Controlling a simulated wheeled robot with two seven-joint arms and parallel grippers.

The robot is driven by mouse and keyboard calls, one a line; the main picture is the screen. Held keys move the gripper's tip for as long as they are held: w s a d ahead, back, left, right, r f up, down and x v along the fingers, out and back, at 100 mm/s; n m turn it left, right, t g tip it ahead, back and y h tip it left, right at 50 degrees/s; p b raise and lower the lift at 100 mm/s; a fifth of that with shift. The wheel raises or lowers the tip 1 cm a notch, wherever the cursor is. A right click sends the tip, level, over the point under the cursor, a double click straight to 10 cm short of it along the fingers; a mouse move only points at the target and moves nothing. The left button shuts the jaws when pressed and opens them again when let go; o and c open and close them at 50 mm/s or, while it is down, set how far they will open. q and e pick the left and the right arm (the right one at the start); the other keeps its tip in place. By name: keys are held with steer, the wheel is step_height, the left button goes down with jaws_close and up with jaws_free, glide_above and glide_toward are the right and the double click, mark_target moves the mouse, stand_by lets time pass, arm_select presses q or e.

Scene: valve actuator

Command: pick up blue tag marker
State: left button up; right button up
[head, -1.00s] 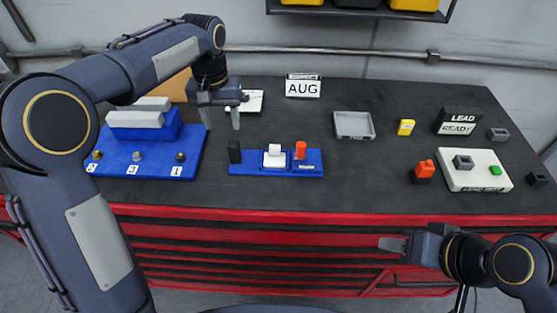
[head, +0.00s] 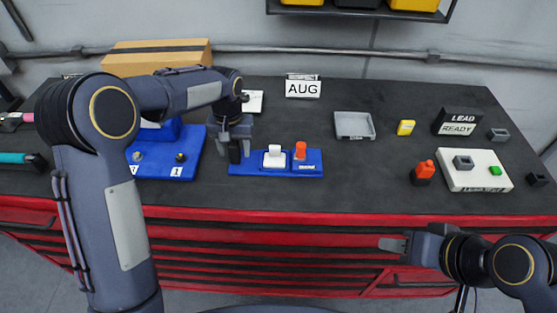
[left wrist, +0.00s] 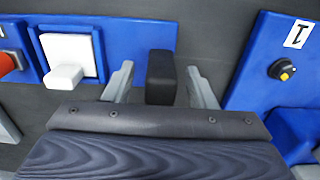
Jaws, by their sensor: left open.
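No marker that is plainly blue shows. A dark, nearly black upright block (left wrist: 160,78) stands at the left end of a blue base (head: 262,170), and it also shows in the head view (head: 235,152). My left gripper (head: 234,150) is over this block, pointing down. In the left wrist view my left gripper (left wrist: 161,84) is open, one finger on each side of the block, with gaps between. My right gripper (head: 392,245) is in front of the table at the lower right, away from the objects; its finger gap is unclear.
On the blue base are a white rocker (head: 274,156) and an orange piece (head: 300,151). A larger blue stand with knobs (head: 187,165) is close on the left. A grey tray (head: 354,126), a yellow piece (head: 406,127) and a white panel (head: 492,178) are farther right.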

arm_select(q)
steer(key=shift+s+f, duration=0.1)
steer(key=shift+f, duration=0.2)
jaws_close()
steer(key=shift+r, duration=0.1)
